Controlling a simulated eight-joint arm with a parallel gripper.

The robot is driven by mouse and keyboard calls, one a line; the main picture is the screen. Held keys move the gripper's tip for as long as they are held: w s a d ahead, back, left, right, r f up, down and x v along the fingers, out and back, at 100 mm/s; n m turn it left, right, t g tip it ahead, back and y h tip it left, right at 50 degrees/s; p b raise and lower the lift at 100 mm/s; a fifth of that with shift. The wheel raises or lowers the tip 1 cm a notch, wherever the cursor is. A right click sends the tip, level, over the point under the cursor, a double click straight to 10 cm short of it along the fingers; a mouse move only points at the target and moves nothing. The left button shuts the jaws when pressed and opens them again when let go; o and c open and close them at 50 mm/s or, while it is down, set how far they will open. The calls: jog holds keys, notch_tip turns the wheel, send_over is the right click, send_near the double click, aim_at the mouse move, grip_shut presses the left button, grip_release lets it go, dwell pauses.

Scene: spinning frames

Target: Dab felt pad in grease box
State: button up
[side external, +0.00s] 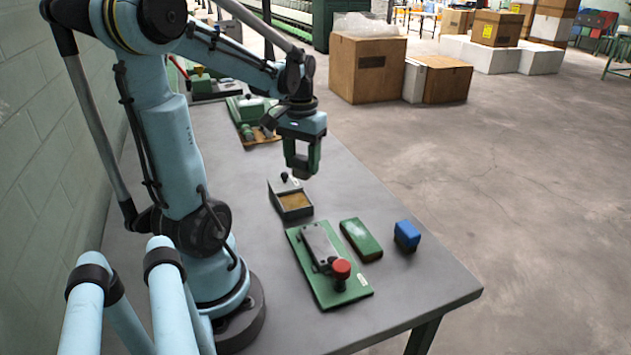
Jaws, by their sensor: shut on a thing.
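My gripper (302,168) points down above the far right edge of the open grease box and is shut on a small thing. Only a pale bit of it shows at the fingertips; I take it for the felt pad (300,176), but its shape is mostly hidden. The grease box (295,214) is a small dark, grey-rimmed box holding yellow-brown grease (293,200). Its lid, with a dark knob, appears to stand at the far side. The pad looks above the box and apart from the grease.
In front of the box lies a green plate (350,295) bearing a grey metal block and a red knob (341,268). A green block (361,239) and a blue block (407,235) lie to its right. Green fixtures (247,110) stand farther back.

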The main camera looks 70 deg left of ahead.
aim_at(293, 176)
jog(key=shift+s+a+f+n, duration=0.1)
jog(key=shift+s+a+n, duration=0.15)
jog(key=shift+s, duration=0.2)
jog(key=shift+s+a+f+n, duration=0.1)
jog(key=shift+s+a+n, duration=0.15)
jog(key=shift+s, duration=0.15)
jog(key=shift+s+f, duration=0.1)
jog(key=shift+f, duration=2.8)
jog(key=shift+f, duration=0.5)
jog(key=shift+r, duration=3.5)
jog(key=w+d+r+m, duration=0.3)
jog(key=w+d, duration=0.3)
jog(key=d, duration=0.5)
jog(key=w+d+r+m, duration=0.4)
jog(key=w+d+m, duration=0.2)
jog(key=d, duration=0.5)
jog(key=shift+d+r, duration=0.15)
jog(key=shift+d, duration=0.2)
